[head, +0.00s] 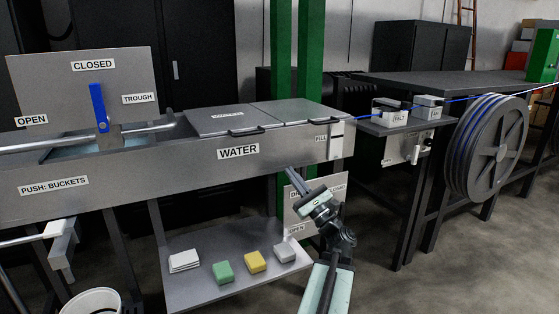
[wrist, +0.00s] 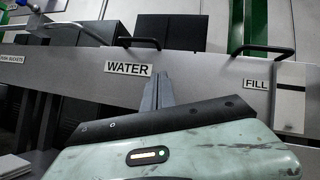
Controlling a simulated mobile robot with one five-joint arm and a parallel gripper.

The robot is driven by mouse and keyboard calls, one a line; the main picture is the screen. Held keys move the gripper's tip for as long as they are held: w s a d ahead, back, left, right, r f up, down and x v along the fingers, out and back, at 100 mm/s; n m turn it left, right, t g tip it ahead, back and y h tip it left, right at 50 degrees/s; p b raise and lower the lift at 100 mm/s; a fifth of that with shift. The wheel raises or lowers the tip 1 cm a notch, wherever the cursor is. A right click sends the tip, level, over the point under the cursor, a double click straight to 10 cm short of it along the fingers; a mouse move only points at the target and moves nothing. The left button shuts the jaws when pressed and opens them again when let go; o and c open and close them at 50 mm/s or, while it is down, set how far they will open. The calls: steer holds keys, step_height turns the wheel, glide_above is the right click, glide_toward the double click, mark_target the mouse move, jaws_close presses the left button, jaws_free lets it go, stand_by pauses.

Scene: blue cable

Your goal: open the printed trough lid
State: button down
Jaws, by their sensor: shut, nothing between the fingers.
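The water trough (head: 190,168) has two flat grey lids on its top, both lying closed. The left lid (head: 215,125) carries a small printed label, too small to read, and a dark handle (head: 246,131) at its front edge. The right lid (head: 290,110) is plain, with its own handle (head: 299,123). My gripper (head: 292,174) is shut and empty, in front of and below the trough's right part. In the wrist view my gripper (wrist: 160,78) points at the trough front, just right of the WATER label (wrist: 128,68). The left handle (wrist: 138,42) and right handle (wrist: 262,49) show above it.
A blue lever (head: 98,103) stands before the CLOSED/OPEN trough plate (head: 85,85) at left. A lower shelf (head: 190,292) holds several small blocks. A FILL plate (head: 336,140) is at the trough's right end. A cable reel (head: 490,150) and bench stand at right.

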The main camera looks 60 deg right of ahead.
steer(key=s+a+r+p+x, duration=0.1)
steer(key=r+p+x, duration=0.1)
steer(key=p+x, duration=0.6)
steer(key=shift+a+x, duration=0.3)
steer(key=shift+x, duration=1.8)
